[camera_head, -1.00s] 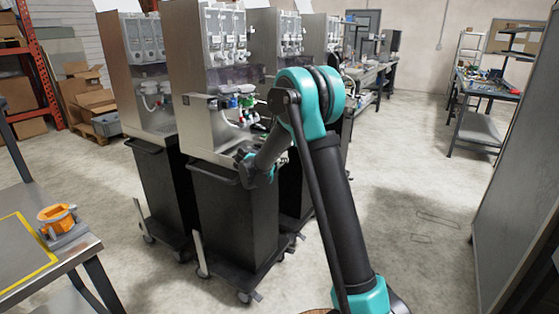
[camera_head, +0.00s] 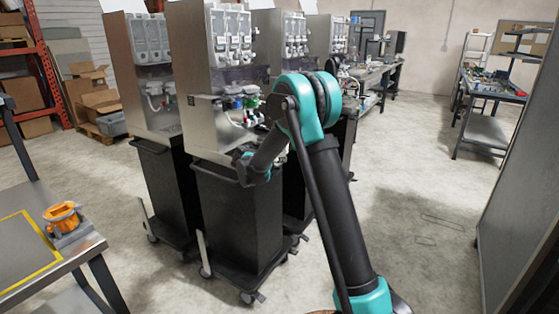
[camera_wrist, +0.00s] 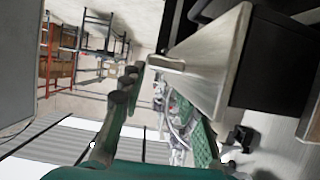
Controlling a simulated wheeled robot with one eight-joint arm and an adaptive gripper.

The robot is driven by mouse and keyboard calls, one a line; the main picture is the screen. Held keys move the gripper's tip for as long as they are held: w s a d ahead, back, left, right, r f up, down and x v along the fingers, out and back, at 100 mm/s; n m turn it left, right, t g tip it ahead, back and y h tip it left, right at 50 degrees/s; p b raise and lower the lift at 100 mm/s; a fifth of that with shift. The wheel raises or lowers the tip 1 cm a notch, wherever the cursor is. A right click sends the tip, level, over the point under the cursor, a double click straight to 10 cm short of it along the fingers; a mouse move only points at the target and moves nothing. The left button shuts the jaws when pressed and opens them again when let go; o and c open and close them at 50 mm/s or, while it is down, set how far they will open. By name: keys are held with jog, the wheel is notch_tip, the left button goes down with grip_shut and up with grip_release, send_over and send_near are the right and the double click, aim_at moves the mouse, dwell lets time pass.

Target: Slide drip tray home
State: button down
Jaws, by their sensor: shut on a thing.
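The drip tray (camera_wrist: 205,62) looks like a flat steel piece with a pale front lip in the wrist view, close in front of my gripper. My gripper (camera_wrist: 163,80) is shut on the tray at its lip; the exact contact is hard to make out. In the head view the dispenser (camera_head: 205,110) is a tall steel unit on a black wheeled cabinet (camera_head: 237,215). My arm reaches to its front at ledge height. The arm hides the fingers and most of the tray there.
Another dispenser (camera_head: 140,70) stands close on the left, with more behind on the right. A steel table (camera_head: 30,260) with an orange fixture (camera_head: 63,215) is at the left. A grey panel (camera_head: 520,200) stands at the right. Floor between is clear.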

jog(key=shift+w+a, duration=0.4)
jog(key=shift+a, duration=0.2)
jog(key=shift+w+a, duration=0.35)
jog(key=shift+a, duration=0.2)
jog(key=c, duration=1)
grip_release()
jog(key=v, duration=1.2)
jog(key=s+d+f+n+g+y, duration=0.1)
jog(key=s+d+f+n+g, duration=0.15)
jog(key=s+d, duration=0.65)
jog(key=s+d+f+n+g+y, duration=0.1)
jog(key=s+d+f+g+y, duration=0.15)
jog(key=s+d, duration=0.65)
jog(key=s+d+f+n+y, duration=0.1)
jog(key=s+f, duration=0.2)
jog(key=s, duration=0.4)
jog(key=s+d+f+n+g+y, duration=0.1)
jog(key=s+f+y, duration=0.1)
jog(key=s, duration=0.6)
jog(key=s+d+f+n+y, duration=0.1)
jog(key=s+f, duration=0.3)
jog(key=s, duration=0.3)
jog(key=shift+s+d+f+n+g, duration=0.3)
jog(key=shift+s+n, duration=0.05)
